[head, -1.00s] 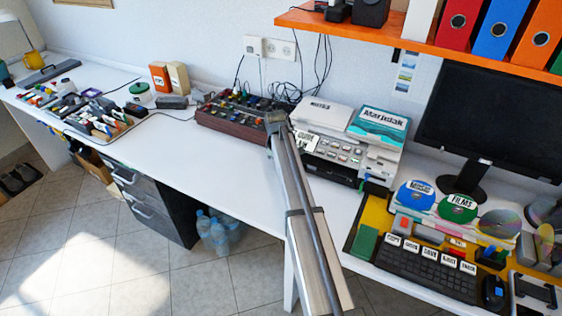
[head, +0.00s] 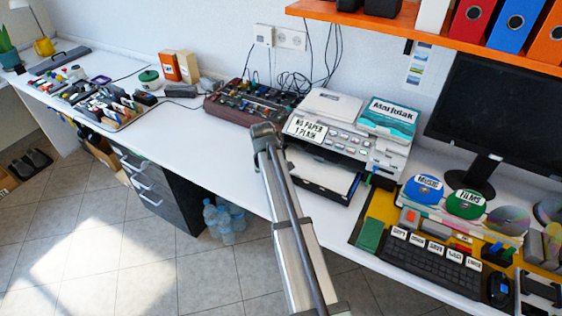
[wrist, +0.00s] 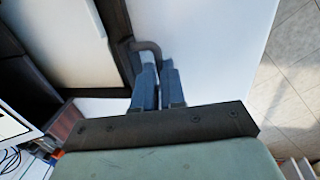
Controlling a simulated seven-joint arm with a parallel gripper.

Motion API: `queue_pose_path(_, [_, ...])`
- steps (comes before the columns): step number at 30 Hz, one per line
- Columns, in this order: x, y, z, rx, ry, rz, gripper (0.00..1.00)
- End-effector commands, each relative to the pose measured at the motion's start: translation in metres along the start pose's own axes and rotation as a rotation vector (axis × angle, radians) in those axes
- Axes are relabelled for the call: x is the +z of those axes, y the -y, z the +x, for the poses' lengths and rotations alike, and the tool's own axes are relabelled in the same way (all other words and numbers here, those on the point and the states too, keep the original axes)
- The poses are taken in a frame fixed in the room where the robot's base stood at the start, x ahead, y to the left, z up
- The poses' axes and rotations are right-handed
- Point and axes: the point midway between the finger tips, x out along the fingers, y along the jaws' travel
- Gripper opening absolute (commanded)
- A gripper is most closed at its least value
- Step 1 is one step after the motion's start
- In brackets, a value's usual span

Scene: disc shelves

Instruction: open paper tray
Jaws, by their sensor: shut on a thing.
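The printer (head: 345,128) stands on the white desk with a sign on its front. Its paper tray (head: 325,178) is slid out at the front, and light paper or a pale inner surface shows inside. In the wrist view the dark tray edge (wrist: 112,30) runs along the left, with a bent grey handle (wrist: 147,47) on its outer side. My gripper (wrist: 159,68) is shut on this handle, its blue-grey fingers either side of the handle's end. In the head view my gripper (head: 268,140) is at the tray's left, its fingertips mostly hidden by my arm.
A mixer-like box (head: 250,103) with many knobs stands left of the printer. A keyboard (head: 432,262), discs (head: 466,204) and a monitor (head: 495,120) are on the right. An orange shelf (head: 440,45) hangs above. The desk front left of my arm is clear.

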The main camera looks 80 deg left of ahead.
Motion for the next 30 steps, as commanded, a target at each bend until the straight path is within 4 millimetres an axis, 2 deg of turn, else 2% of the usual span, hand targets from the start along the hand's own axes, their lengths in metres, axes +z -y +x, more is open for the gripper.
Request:
queue_pose_path(1, [0.002, 0.018, -0.004, 0.0, -0.001, -0.002, 0.0])
queue_pose_path(3, [0.002, 0.035, -0.006, 0.0, -0.001, -0.003, 0.0])
queue_pose_path(12, [-0.001, 0.087, -0.015, 0.001, 0.0, 0.0, 0.0])
queue_pose_path(19, [-0.002, 0.104, -0.018, 0.001, 0.0, 0.0, 0.0])
queue_pose_path(30, [-0.003, 0.107, -0.019, 0.001, 0.0, 0.001, 0.0])
